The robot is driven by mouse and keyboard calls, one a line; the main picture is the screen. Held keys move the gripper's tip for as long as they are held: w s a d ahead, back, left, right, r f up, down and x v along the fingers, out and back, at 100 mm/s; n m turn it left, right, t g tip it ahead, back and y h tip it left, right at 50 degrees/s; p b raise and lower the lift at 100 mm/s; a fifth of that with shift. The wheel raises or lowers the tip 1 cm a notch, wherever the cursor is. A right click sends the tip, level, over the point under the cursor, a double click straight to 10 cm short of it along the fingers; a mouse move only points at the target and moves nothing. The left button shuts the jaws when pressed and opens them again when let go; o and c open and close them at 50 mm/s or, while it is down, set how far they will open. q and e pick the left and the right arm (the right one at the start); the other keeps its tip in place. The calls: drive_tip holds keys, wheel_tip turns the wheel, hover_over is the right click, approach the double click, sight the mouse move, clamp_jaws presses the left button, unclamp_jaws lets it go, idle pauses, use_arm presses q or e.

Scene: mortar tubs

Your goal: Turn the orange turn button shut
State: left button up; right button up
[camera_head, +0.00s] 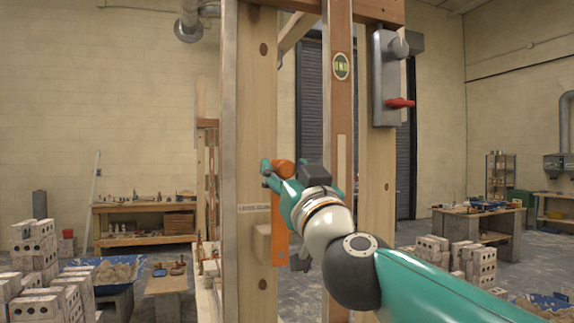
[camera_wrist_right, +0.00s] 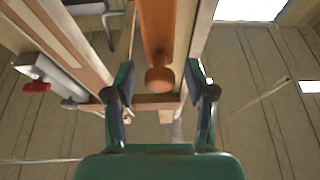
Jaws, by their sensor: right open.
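The orange turn button (camera_head: 279,240) is on the wooden post, its long bar hanging about upright below a round orange end or knob (camera_head: 283,168). My right arm covers part of it. In the right wrist view the orange bar (camera_wrist_right: 158,30) ends in the round knob (camera_wrist_right: 160,79). My right gripper (camera_head: 268,172) is at the height of the knob. In the wrist view its two fingers (camera_wrist_right: 160,82) are apart, one on each side of the knob, with gaps visible. I cannot tell whether they touch it. My left gripper is not in view.
A pale wooden block (camera_head: 262,243) sits on the post beside the bar's lower part. A grey box with a red handle (camera_head: 400,103) is on the right post. A spirit level vial (camera_head: 341,66) is on the middle upright. Brick stacks (camera_head: 65,300) stand at the lower left.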

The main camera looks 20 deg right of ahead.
drive_tip(key=shift+w+r, duration=0.1)
drive_tip(key=shift+w, duration=0.15)
clamp_jaws()
idle(0.4)
